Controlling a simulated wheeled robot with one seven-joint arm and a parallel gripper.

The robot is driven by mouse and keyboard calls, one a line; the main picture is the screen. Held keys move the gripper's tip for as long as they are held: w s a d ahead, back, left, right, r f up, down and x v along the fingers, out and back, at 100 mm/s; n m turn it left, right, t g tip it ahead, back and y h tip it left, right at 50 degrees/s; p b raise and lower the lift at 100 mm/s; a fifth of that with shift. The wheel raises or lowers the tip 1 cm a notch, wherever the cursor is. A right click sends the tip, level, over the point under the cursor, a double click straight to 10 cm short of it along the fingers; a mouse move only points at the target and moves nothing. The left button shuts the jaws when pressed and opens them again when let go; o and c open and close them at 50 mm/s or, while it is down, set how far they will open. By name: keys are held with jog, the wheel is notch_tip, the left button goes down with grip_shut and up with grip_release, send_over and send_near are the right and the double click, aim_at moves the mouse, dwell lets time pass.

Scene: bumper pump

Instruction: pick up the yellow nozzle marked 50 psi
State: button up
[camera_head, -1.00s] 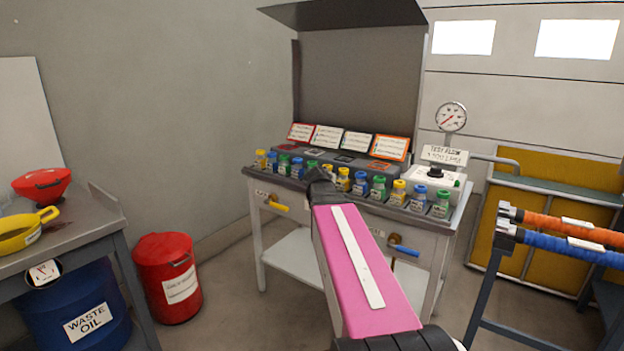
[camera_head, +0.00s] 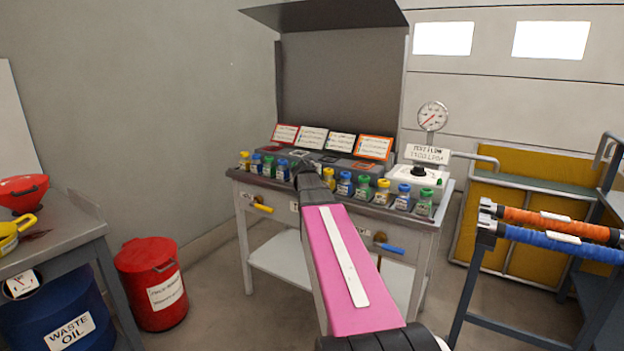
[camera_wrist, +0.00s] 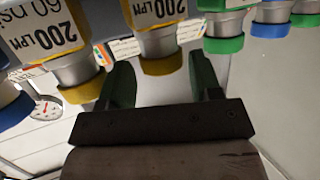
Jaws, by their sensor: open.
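Several yellow-capped nozzles stand in a mixed row along the front of the bench: one at the far left (camera_head: 244,160), one just right of my gripper (camera_head: 329,178), one further right (camera_head: 383,191). My gripper (camera_head: 303,170) is over the row. In the wrist view my gripper (camera_wrist: 160,66) is open, with a dark finger on each side of a yellow-capped nozzle (camera_wrist: 160,42) labelled 200 LPM; its psi marking is out of view.
Green-capped (camera_wrist: 224,40) and blue-capped (camera_wrist: 270,20) nozzles stand close to the right in the wrist view. Signs (camera_head: 328,142) and a gauge (camera_head: 432,116) stand behind the row. A hose rack (camera_head: 540,225) is at right, a red bin (camera_head: 150,285) at left.

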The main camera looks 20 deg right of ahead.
jog(key=x, duration=0.3)
jog(key=shift+w, duration=0.1)
jog(key=c, duration=0.8)
